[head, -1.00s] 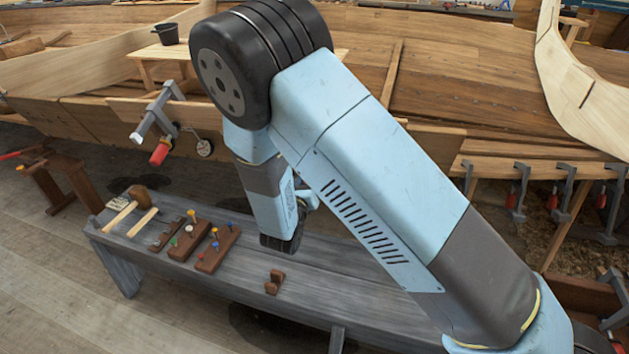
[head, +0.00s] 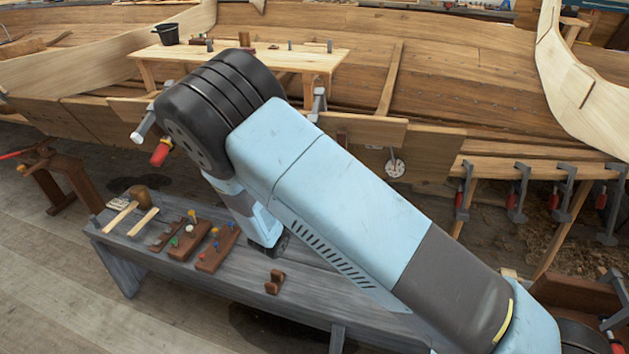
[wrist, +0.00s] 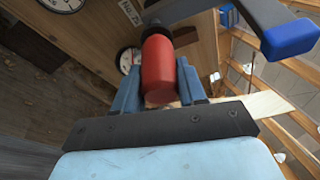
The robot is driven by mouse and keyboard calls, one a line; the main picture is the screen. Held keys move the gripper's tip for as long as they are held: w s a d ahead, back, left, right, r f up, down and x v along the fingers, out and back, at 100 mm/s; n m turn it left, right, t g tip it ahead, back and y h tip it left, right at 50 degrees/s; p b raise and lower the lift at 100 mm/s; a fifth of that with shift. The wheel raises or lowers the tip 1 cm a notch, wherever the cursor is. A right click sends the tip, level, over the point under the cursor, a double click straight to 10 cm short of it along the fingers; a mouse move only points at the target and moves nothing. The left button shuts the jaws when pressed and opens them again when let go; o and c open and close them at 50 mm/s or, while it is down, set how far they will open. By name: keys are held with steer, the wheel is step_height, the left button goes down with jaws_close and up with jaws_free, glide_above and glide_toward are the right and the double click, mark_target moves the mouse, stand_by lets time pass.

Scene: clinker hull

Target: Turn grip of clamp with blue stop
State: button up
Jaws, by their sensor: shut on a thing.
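In the wrist view, the clamp with the blue stop (wrist: 291,39) has a grey bar (wrist: 232,14) running across the top. Its red cylindrical grip (wrist: 158,66) points towards me. My gripper (wrist: 160,84) has a blue finger on either side of the grip and is shut on it. In the head view my own arm hides my gripper and this grip. The top of a grey clamp (head: 319,104) shows just behind my arm; I cannot tell if it is the same one. Another clamp with a red grip (head: 161,152) stands out at the left.
A dial gauge (wrist: 127,60) and a number tag (wrist: 130,12) are close behind the grip. A grey bench (head: 330,300) with tools and brown blocks stands below my arm. More clamps (head: 517,192) line the hull at right. A wooden table (head: 300,60) is behind.

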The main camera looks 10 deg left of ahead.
steer(key=n+t, duration=0.1)
steer(key=n, duration=0.2)
steer(key=n+t, duration=0.1)
steer(key=n, duration=0.2)
steer(key=shift+a+f+h, duration=0.1)
steer(key=shift+h, duration=0.3)
steer(key=n+t, duration=0.1)
steer(key=n, duration=0.2)
steer(key=n+t+y, duration=0.1)
steer(key=n, duration=0.3)
steer(key=shift+n+y, duration=0.3)
steer(key=shift+t, duration=0.3)
steer(key=o, duration=1)
steer(key=shift+o, duration=0.2)
steer(key=v, duration=1.3)
steer(key=shift+s+f, duration=0.25)
steer(key=shift+s, duration=0.05)
